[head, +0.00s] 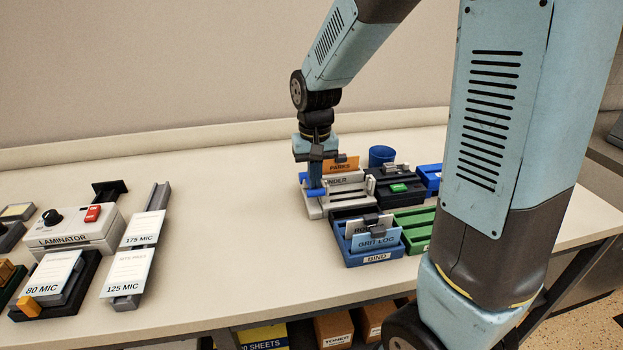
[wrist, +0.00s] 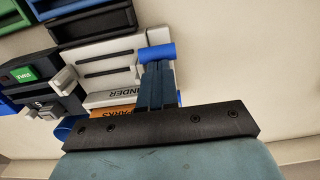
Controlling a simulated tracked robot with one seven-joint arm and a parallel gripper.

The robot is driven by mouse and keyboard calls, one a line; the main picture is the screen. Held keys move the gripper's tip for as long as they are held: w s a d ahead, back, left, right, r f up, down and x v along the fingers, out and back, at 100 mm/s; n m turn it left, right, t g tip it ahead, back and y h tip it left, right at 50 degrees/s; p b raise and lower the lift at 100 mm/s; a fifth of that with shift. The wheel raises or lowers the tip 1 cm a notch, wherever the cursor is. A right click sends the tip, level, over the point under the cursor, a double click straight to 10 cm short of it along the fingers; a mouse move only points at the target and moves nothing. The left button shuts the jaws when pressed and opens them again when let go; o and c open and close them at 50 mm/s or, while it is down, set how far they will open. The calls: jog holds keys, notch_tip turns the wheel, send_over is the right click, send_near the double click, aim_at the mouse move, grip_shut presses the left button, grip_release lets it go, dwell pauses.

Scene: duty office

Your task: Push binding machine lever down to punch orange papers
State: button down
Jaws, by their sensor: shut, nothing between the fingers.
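The pale grey binding machine (head: 335,204), lettered "...NDER", stands on the counter; it also shows in the wrist view (wrist: 110,62). An orange sheet (head: 346,163) marked "PARKS" stands upright at its back, and its edge shows in the wrist view (wrist: 106,112). The lever's blue handle (head: 314,192) is at the machine's left side, low over its base; it also shows in the wrist view (wrist: 156,52). My gripper (head: 315,181) is shut, empty and pointing down, its fingertips at the blue handle. I cannot tell whether they touch it.
A blue tray (head: 375,262) marked "BIND" with cards stands in front. A black machine with a green label (head: 398,188), green tray (head: 412,236) and blue cup (head: 381,155) are close on the right.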

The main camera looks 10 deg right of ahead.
jog(key=shift+f, duration=1.45)
notch_tip(320, 180, up, 11)
dwell(0.7)
jog(key=shift+r, duration=0.1)
jog(key=s+d+r+t, duration=0.2)
jog(key=s+d+r, duration=0.2)
jog(key=s, duration=0.4)
jog(key=s+d+r+t, duration=0.3)
jog(key=s+d, duration=0.2)
jog(key=s, duration=0.4)
jog(key=shift+s+r+t, duration=0.2)
jog(key=shift+r+t, duration=0.1)
jog(key=shift+r, duration=0.1)
